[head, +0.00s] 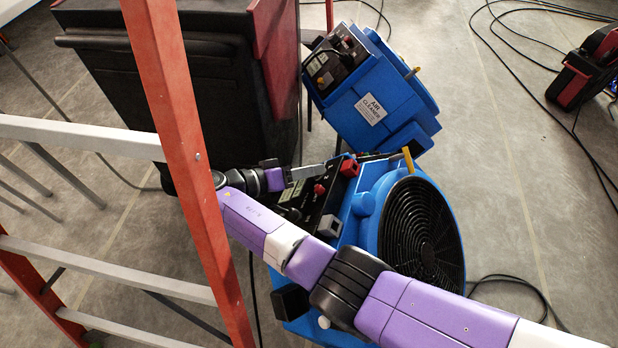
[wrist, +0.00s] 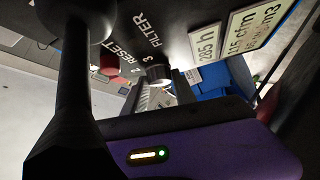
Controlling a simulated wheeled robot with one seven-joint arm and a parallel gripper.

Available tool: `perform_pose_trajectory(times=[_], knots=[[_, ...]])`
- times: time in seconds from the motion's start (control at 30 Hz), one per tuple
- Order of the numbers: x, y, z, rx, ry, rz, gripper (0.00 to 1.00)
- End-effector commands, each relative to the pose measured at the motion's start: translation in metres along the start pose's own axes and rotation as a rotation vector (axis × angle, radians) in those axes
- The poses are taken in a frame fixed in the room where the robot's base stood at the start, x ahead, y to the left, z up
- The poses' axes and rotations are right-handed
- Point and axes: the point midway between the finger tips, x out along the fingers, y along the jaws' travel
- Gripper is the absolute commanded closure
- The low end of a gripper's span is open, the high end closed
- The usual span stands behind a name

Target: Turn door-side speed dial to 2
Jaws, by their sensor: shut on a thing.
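A dial (wrist: 158,74) with a dark side and a pale face stands out from a black control panel (wrist: 185,22) in the wrist view. The panel reads FILTER and RESET, with the numbers 3 and 2 beside the dial. My gripper (wrist: 163,92) is shut on the dial, with one finger on each side of it. The dial's pointer setting cannot be read. In the head view, my gripper (head: 312,172) reaches the black panel of the near blue fan machine (head: 369,208). The dial itself cannot be made out there.
A red knob (head: 320,189) and a grey block (head: 329,226) sit on the near machine's panel. A red ladder (head: 170,85) and a dark cabinet (head: 225,75) stand at left. Cables lie on the open floor at right.

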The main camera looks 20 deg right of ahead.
Motion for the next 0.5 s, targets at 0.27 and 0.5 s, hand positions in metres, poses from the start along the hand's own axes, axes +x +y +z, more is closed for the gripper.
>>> perform_pose_trajectory(times=[0.27, 0.5], knots=[[0.0006, -0.0019, 0.0015, 0.028, -0.003, 0.031, 1.00], [0.0003, -0.0012, 0.0009, 0.031, -0.003, 0.034, 1.00]])
